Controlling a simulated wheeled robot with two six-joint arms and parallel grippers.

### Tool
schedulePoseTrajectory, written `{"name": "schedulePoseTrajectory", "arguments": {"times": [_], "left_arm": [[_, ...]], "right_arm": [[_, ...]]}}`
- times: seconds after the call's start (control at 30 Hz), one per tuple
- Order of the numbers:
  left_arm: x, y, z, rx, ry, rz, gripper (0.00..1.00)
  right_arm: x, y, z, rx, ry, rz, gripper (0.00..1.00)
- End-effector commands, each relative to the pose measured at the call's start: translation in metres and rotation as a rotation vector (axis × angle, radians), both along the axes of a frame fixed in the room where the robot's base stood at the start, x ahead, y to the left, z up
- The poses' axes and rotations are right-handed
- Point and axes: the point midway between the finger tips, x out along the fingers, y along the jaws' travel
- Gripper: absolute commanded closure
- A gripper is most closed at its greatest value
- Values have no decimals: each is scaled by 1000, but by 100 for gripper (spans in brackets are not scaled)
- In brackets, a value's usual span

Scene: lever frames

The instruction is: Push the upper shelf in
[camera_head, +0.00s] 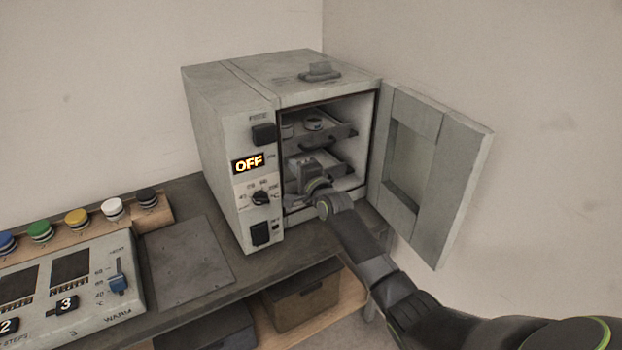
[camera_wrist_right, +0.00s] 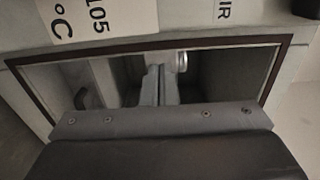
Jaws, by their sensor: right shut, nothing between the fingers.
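A grey oven (camera_head: 222,100) stands on the bench with its door (camera_head: 440,140) swung open to the right. Inside, the upper shelf (camera_head: 338,133) carries a small round white-rimmed container (camera_head: 313,122). A lower shelf (camera_head: 334,160) sits beneath it. My right gripper (camera_head: 300,168) is at the oven opening, below the upper shelf and in front of the lower one, partly covering the latter. In the right wrist view its fingers (camera_wrist_right: 158,86) are together, with nothing held, pointing into the opening. I cannot tell whether they touch a shelf. My left gripper is not in view.
The oven display (camera_head: 248,164) reads OFF. A control panel (camera_head: 70,290) with a slider and several coloured buttons stand at left. A flat grey plate (camera_head: 187,262) lies on the bench before the oven. Bins (camera_head: 302,298) sit under the bench. The open door bounds the right side.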

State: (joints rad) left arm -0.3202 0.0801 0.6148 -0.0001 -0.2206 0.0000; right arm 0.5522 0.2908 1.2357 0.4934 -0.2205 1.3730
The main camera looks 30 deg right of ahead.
Motion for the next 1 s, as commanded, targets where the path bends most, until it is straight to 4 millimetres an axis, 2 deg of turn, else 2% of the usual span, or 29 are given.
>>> {"name": "schedulePoseTrajectory", "arguments": {"times": [0.27,0.37,0.5,0.77,0.87,0.97,1.0], "left_arm": [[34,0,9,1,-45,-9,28],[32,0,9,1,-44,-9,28],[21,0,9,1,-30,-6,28],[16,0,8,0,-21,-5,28],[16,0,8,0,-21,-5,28],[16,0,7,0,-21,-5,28],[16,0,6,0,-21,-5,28]], "right_arm": [[-41,-4,-1,-1,2,0,100],[-53,-5,-2,-1,2,-1,100],[-64,-6,-1,0,2,0,100],[-70,-6,-2,-1,3,-1,100],[-72,-9,-20,-30,32,-10,100],[-81,-17,-65,-109,104,-27,100],[-88,-21,-90,-157,145,-34,100]]}}
